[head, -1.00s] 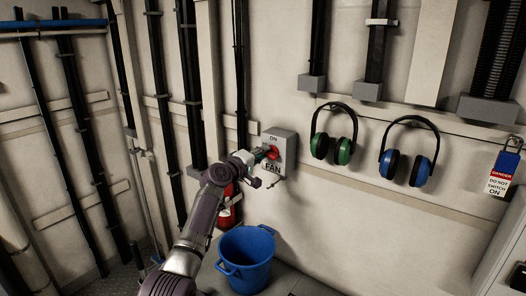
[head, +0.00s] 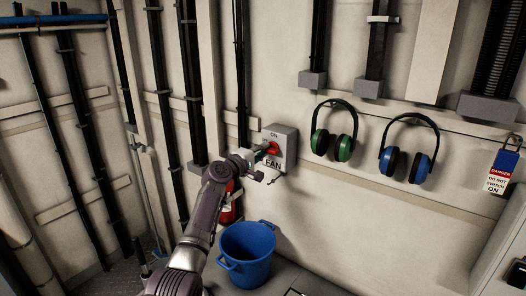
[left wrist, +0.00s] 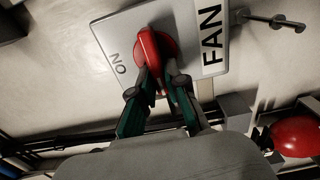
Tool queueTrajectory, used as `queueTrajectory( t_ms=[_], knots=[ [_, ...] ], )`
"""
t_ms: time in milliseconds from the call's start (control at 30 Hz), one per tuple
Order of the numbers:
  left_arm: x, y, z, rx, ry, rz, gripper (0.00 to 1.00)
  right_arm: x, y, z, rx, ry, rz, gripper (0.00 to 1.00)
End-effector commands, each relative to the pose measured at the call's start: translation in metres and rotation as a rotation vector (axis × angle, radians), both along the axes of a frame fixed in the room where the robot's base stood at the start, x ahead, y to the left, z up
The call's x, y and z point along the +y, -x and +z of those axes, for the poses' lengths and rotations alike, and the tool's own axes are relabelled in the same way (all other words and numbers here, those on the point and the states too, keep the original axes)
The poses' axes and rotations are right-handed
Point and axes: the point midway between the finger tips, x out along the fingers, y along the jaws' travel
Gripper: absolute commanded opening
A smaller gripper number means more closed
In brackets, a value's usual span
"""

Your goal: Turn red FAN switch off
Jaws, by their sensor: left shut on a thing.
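The FAN switch box (head: 286,143) is a grey box on the wall with the words ON and FAN on it. Its red switch (head: 274,148) sits on the front face, partly hidden by my left gripper (head: 263,154). In the left wrist view, the red switch handle (left wrist: 150,45) stands out from a round red base on the box's pale plate (left wrist: 118,38). The two green-and-black fingers of my left gripper (left wrist: 159,84) are shut on the handle's near end, one on each side. My right gripper is in neither view.
Green ear muffs (head: 334,143) and blue ear muffs (head: 407,155) hang right of the box. A blue padlock with a danger tag (head: 501,173) hangs at far right. A blue bucket (head: 247,258) and a red extinguisher (head: 229,210) are below. Pipes line the wall left of the box.

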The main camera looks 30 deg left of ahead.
Motion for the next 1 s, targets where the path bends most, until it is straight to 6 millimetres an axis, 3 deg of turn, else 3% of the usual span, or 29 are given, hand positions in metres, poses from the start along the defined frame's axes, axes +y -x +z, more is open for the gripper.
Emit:
queueTrajectory(
  t_ms=[33,67,200,633,767,1000],
  knots=[
    [0.0,0.0,-0.002,0.002,0.003,0.0,0.0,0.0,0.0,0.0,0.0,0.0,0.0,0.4],
    [0.0,0.0,-0.002,0.002,0.003,0.0,0.17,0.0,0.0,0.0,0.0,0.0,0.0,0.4],
    [0.0,0.0,-0.001,0.002,0.002,0.0,0.39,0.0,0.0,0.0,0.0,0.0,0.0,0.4],
    [0.002,0.009,-0.001,0.001,-0.003,0.0,0.39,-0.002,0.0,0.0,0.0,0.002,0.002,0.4],
    [0.004,0.028,-0.002,0.001,-0.005,0.001,0.39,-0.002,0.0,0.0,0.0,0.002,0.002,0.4],
    [0.012,0.079,-0.002,0.002,-0.004,0.002,0.39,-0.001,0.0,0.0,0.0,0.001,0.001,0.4]
  ],
)
